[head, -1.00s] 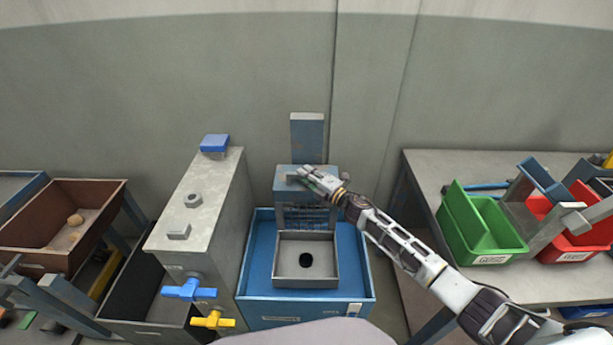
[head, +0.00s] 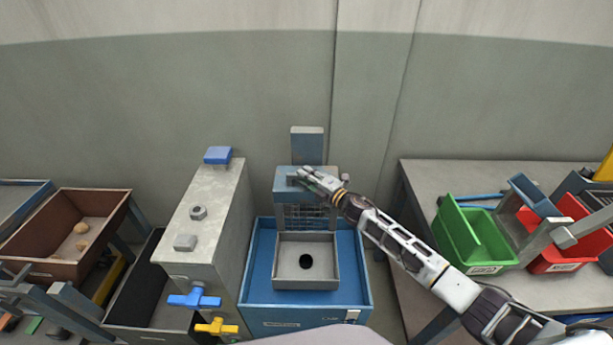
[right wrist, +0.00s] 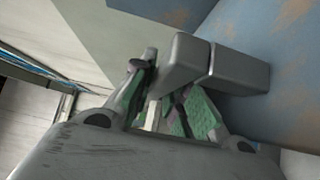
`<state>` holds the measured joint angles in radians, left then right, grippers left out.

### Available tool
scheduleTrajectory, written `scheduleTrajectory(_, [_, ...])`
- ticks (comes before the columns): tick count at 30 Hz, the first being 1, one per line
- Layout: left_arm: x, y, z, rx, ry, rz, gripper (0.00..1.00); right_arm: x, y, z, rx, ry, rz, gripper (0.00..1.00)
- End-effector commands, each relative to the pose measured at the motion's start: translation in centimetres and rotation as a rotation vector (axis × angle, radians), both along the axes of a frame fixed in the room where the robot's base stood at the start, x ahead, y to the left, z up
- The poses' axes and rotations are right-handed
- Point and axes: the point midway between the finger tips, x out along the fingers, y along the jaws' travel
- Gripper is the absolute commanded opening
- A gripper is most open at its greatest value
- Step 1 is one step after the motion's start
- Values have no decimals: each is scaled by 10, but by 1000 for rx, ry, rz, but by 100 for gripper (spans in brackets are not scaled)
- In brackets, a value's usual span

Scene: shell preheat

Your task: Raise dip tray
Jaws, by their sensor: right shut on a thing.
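My right gripper (head: 303,177) is at the top of this block. In the right wrist view, its green-padded fingers (right wrist: 170,110) are shut by a grey metal handle (right wrist: 236,72) next to a worn blue surface; the fingers partly hide the contact. My left gripper is not in view.
A grey tank (head: 213,220) with blue (head: 194,299) and yellow (head: 216,326) taps stands close on the left. A brown bin (head: 105,205) is farther left. Green (head: 480,245) and red (head: 560,255) bins are on the right bench (head: 440,180).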

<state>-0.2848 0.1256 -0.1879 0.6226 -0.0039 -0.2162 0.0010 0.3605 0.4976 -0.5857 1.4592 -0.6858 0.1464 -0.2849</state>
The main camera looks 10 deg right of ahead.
Motion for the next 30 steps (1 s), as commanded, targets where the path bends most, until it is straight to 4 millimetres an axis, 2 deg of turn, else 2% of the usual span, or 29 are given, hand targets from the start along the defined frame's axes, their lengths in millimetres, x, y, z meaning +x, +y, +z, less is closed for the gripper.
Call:
scheduleTrajectory(1, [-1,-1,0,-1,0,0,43,2,0,7,5,-8,0,0])
scheduleTrajectory(10, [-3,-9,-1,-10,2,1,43,2,0,9,7,-10,0,0])
scheduleTrajectory(11, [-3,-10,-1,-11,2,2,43,2,0,9,7,-11,0,17])
scheduleTrajectory(16, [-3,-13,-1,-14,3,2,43,2,0,8,7,-10,0,38])
scheduleTrajectory(22, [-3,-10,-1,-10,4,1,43,1,0,5,4,-6,0,38])
scheduleTrajectory(25, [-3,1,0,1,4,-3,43,1,0,4,3,-5,0,38])
scheduleTrajectory(30, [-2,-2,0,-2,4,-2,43,-2,-2,4,3,-4,0,38])
